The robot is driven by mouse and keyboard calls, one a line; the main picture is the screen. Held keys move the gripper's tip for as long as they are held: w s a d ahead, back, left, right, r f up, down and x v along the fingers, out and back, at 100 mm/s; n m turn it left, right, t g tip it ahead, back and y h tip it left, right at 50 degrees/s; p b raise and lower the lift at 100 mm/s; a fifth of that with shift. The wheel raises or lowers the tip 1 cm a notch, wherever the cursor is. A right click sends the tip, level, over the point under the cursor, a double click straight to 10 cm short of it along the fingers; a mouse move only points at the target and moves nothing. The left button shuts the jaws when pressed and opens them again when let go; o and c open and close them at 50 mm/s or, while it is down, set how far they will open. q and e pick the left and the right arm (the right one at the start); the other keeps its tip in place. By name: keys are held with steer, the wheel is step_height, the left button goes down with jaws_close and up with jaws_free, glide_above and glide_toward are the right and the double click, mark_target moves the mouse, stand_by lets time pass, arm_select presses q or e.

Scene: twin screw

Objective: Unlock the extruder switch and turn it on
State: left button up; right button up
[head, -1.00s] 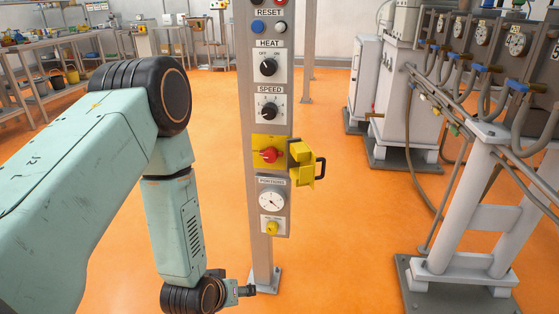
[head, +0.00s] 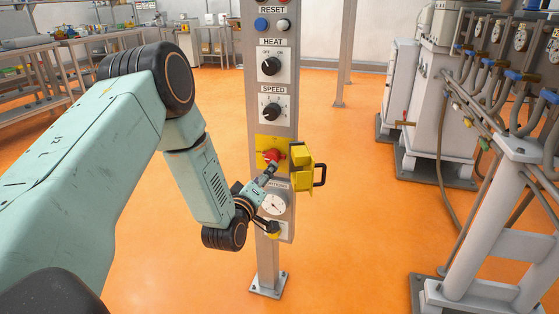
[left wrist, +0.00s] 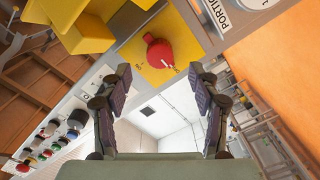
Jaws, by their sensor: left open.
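The red rotary switch (head: 271,157) sits on a yellow plate (head: 265,143) on the grey control column. A yellow hinged cover (head: 301,168) with a black handle stands swung out to the right of the plate. My left gripper (head: 268,172) is just below and in front of the switch. In the left wrist view the switch (left wrist: 160,54) lies ahead, beyond and between the open, empty fingers (left wrist: 162,85), and the cover (left wrist: 75,25) is at upper left. The fingers appear apart from the switch. My right gripper is out of view.
Above the switch are the SPEED knob (head: 271,111) and HEAT knob (head: 271,66). A round dial (head: 275,204) is below, partly hidden by my left wrist. Grey machinery with hoses (head: 510,90) stands at the right. Orange floor is clear around the column.

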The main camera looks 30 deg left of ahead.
mark_target(271, 160)
arm_select(q)
steer(key=shift+n, duration=0.5)
steer(key=x, duration=0.2)
steer(key=b+x, duration=0.1)
steer(key=x, duration=0.2)
steer(key=a+b+x, duration=0.1)
steer(key=x, duration=0.1)
steer(key=shift+r, duration=0.2)
steer(key=shift+w+d+r, duration=0.1)
steer(key=shift+w+r, duration=0.05)
steer(key=shift+w, duration=0.15)
steer(key=shift+c, duration=0.5)
steer(key=shift+c, duration=1.4)
steer(key=c, duration=0.8)
